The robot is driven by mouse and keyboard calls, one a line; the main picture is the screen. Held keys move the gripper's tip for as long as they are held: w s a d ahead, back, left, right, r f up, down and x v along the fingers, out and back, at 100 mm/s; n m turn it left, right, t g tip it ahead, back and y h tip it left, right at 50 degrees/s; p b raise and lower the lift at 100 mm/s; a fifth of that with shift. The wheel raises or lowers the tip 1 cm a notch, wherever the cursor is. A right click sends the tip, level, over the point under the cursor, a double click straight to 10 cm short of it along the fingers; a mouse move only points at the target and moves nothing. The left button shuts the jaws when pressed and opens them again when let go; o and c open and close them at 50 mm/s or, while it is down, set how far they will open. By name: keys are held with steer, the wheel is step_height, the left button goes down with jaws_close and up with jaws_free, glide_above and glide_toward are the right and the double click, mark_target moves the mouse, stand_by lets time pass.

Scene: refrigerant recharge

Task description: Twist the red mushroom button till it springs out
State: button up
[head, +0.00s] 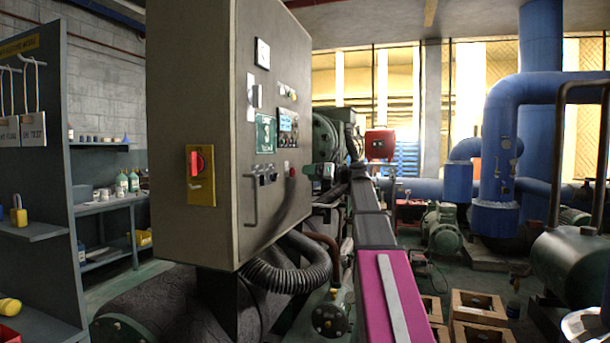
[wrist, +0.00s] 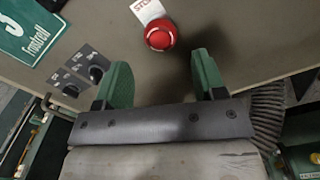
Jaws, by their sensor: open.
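The red mushroom button (wrist: 160,35) sits on the grey cabinet face in the wrist view, beside a white and red STOP label (wrist: 147,9). In the head view the button (head: 292,172) is a small red knob near the right edge of the cabinet face. My gripper (wrist: 160,74) is open and empty, with green finger pads apart. The button lies beyond the fingertips, roughly centred between them in the wrist view and not touched. In the head view my gripper (head: 313,171) is just right of the button.
Black rotary switches (wrist: 84,71) and a green sign (wrist: 30,30) are left of the button. The cabinet (head: 200,80) also carries a red handle on a yellow plate (head: 201,192) and a bar handle (head: 252,200). A ribbed hose (head: 290,275) runs below.

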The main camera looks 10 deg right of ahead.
steer(key=shift+v, duration=2.1)
